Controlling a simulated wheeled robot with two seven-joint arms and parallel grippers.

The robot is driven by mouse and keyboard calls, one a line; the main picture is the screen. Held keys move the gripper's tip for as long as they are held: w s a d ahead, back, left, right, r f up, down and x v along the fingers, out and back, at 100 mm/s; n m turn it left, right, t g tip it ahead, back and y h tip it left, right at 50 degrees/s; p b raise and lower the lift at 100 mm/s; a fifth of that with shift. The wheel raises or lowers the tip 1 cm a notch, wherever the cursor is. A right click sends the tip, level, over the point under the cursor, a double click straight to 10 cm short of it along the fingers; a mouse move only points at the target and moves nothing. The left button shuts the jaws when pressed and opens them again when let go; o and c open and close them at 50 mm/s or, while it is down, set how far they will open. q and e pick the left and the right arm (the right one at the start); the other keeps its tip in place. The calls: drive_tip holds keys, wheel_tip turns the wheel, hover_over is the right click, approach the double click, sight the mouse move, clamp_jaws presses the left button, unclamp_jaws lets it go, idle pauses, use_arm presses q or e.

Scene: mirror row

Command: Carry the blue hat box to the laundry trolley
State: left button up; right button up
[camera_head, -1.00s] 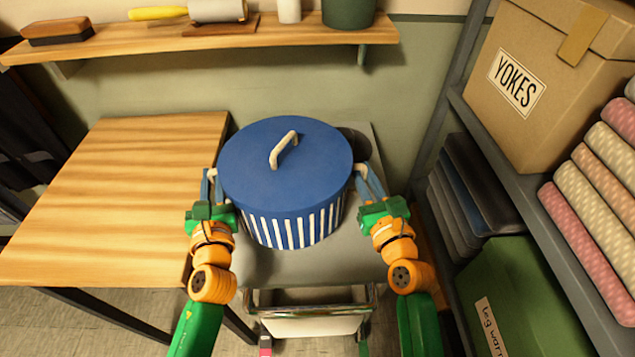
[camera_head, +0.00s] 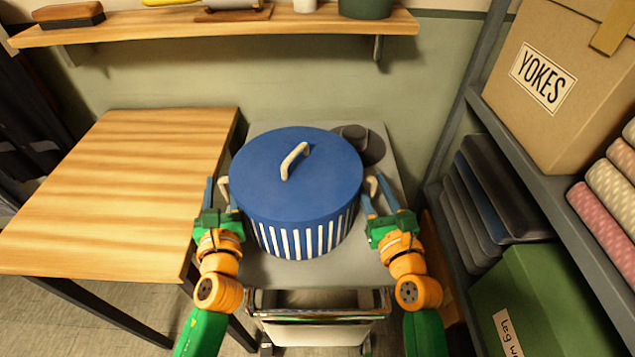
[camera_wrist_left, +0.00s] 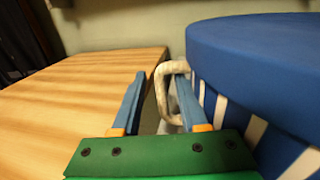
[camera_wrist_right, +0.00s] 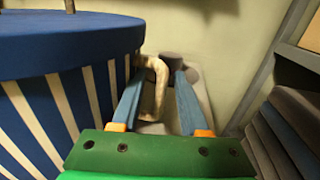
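The blue hat box (camera_head: 298,185) has a round blue lid with a cream handle and a blue-and-white striped side. It stands upright on the grey top of the laundry trolley (camera_head: 265,265), which has a chrome bar at its front. My left gripper (camera_head: 216,194) is open at the box's left side; the left wrist view shows the cream side handle (camera_wrist_left: 162,85) between its parted fingers. My right gripper (camera_head: 377,196) is open at the right side; the right wrist view shows the other handle (camera_wrist_right: 157,80) between its parted fingers. The box's far side is hidden.
A bare wooden table (camera_head: 110,190) stands left of the trolley. Dark grey rounded things (camera_head: 365,142) lie behind the box on the trolley top. A shelf rack with a YOKES carton (camera_head: 560,85) and a green box (camera_head: 530,295) stands close on the right. A wall shelf (camera_head: 230,28) runs behind.

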use_arm(q)
drive_tip(key=shift+s, duration=0.1)
drive_tip(key=s, duration=0.2)
drive_tip(key=s+d, duration=0.1)
drive_tip(key=s, duration=0.4)
drive_tip(key=shift+s+d, duration=0.3)
use_arm(e)
drive_tip(key=shift+s, duration=0.1)
drive_tip(key=s, duration=0.4)
drive_tip(key=s+d, duration=0.1)
drive_tip(key=s, duration=0.2)
drive_tip(key=s+d, duration=0.1)
drive_tip(key=s, duration=0.3)
drive_tip(key=shift+s+d, duration=0.2)
drive_tip(key=shift+s, duration=0.15)
use_arm(q)
drive_tip(key=shift+s, duration=0.1)
drive_tip(key=shift+c, duration=0.3)
